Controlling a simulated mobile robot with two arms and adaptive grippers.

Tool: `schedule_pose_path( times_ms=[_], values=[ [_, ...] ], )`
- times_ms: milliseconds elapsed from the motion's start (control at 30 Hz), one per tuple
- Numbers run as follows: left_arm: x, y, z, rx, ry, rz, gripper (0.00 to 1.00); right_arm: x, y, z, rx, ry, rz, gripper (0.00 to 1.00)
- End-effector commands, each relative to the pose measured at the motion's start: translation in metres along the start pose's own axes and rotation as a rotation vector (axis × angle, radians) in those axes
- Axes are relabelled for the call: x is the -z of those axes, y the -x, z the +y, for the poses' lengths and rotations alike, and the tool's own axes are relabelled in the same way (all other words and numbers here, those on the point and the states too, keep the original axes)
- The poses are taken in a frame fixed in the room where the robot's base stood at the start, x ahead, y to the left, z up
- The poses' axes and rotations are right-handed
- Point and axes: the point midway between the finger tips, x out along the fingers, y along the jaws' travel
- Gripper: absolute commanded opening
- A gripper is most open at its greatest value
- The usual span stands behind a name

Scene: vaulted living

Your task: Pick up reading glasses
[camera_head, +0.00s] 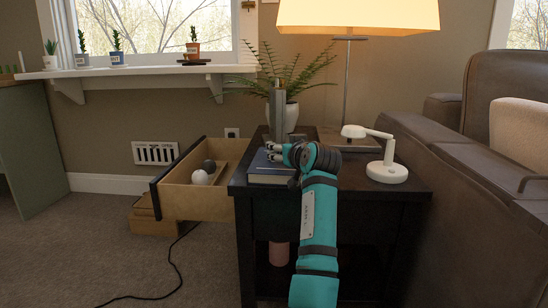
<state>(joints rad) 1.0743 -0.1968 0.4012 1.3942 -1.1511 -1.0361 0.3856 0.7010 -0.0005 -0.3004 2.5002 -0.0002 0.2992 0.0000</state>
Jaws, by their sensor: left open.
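I cannot make out the reading glasses in this view. My left arm reaches up over the dark side table (400,183). Its open gripper (272,150) is at the table's left side, just above or beside a blue book (266,174). The gripper's fingers point left, and I see nothing held between them. The wrist and forearm hide part of the tabletop behind and right of the book. My right gripper is not in view.
A drawer (175,204) stands open to the left, holding a white ball (200,177) and a dark ball (209,165). A small white lamp (388,173), a potted plant (291,115) and a tall lamp (358,17) occupy the table. A brown sofa (470,230) is close on the right.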

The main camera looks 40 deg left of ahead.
Motion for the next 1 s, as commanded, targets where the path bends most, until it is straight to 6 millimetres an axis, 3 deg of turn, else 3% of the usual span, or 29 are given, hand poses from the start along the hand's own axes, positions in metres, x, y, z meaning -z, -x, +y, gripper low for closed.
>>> schedule_pose_path(
  times_ms=[267,667,1000],
  values=[
    [0.0004,0.0021,0.0016,-0.001,0.0,0.001,0.53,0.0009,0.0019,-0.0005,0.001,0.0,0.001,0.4],
    [0.0,0.0017,0.0012,0.0,0.0,0.001,0.01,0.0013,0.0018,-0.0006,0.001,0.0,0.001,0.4],
    [0.0046,0.0025,0.0011,0.0,0.0,0.002,0.01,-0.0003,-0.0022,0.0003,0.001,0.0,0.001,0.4]
  ],
)
